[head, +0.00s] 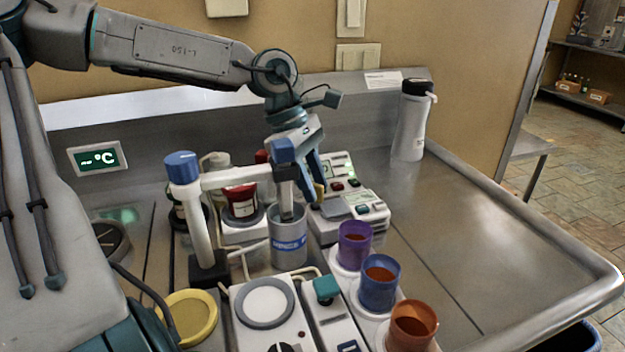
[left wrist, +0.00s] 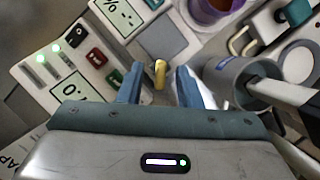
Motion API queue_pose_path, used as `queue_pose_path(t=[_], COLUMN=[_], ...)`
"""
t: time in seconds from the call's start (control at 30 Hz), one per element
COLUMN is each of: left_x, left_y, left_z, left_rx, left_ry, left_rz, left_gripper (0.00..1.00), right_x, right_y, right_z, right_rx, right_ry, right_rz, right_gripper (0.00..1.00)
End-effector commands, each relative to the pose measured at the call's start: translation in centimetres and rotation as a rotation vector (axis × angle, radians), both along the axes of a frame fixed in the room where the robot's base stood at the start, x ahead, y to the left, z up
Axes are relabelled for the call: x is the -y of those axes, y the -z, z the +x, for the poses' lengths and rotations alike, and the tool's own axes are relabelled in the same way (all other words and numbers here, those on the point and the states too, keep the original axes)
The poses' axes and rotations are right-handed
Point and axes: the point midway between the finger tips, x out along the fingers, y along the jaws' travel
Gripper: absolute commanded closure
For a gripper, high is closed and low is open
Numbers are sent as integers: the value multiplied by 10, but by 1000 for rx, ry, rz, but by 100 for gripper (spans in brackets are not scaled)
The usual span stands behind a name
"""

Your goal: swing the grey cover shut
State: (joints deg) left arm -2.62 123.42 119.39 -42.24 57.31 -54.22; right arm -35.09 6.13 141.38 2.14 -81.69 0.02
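A flat grey square plate (head: 340,207) on the white control unit looks like the grey cover; it also shows in the left wrist view (left wrist: 166,38). I cannot tell how far it is swung. A small yellow tab (left wrist: 160,73) shows beside it, and in the head view (head: 319,194) it is close to my fingers. My left gripper (left wrist: 160,88) is open, pointing down, with the yellow tab between its blue fingertips and visible gaps on both sides. Whether the tab joins the plate is not clear. My right gripper is not in view.
A grey cylinder (head: 289,246) with a blue band stands close beside the left gripper. Purple (head: 354,245), blue (head: 379,284) and orange (head: 412,326) cups stand to the right. A white post (head: 197,225) with a blue cap stands left. The steel counter (head: 480,210) is clear at right.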

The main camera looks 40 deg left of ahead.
Motion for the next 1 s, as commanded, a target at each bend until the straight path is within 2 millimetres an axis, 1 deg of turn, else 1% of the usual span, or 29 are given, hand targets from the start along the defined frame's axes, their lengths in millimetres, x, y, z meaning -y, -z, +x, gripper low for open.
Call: queue_pose_path(t=[0.13,0.23,0.37,0.5,0.6,0.7,0.83,1.0], left_x=[-1,-4,-12,-23,-30,-35,-39,-39], left_y=[-2,-10,-33,-60,-77,-89,-98,-100], left_z=[0,-1,-3,-7,-10,-11,-13,-13], left_rx=[0,2,5,6,4,2,1,-1], left_ry=[1,0,-1,-2,-2,-1,0,0], left_rz=[0,0,1,0,0,1,0,0], left_gripper=[68,68,68,68,68,68,68,68], right_x=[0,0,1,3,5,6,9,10], right_y=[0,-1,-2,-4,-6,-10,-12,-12], right_z=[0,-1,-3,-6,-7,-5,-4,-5], right_rx=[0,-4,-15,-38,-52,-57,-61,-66], right_ry=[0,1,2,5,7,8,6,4], right_rz=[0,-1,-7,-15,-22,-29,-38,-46], right_gripper=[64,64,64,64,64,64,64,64])
